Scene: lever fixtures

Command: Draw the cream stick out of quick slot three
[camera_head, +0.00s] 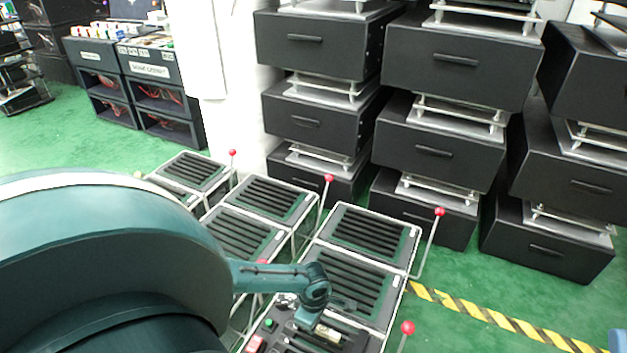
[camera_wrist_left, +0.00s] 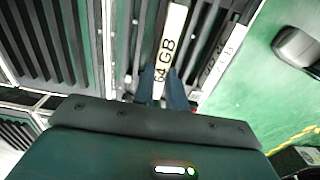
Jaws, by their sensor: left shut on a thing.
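The cream stick (camera_wrist_left: 170,45), marked "64 GB", stands out pale among dark slots in the left wrist view. My left gripper (camera_wrist_left: 162,82) is shut on its near end, a blue-green finger on each side. In the head view my left gripper (camera_head: 308,318) is low over the nearest slotted fixture (camera_head: 275,338), and a small pale piece of the stick (camera_head: 326,332) shows beside it. I cannot tell how much of the stick is inside its slot. The slot numbers are not readable.
Red-knobbed levers (camera_head: 407,328) (camera_head: 439,212) rise beside the fixtures. A green button (camera_head: 268,323) and a red one (camera_head: 254,344) sit left of my gripper. Green floor is open at right.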

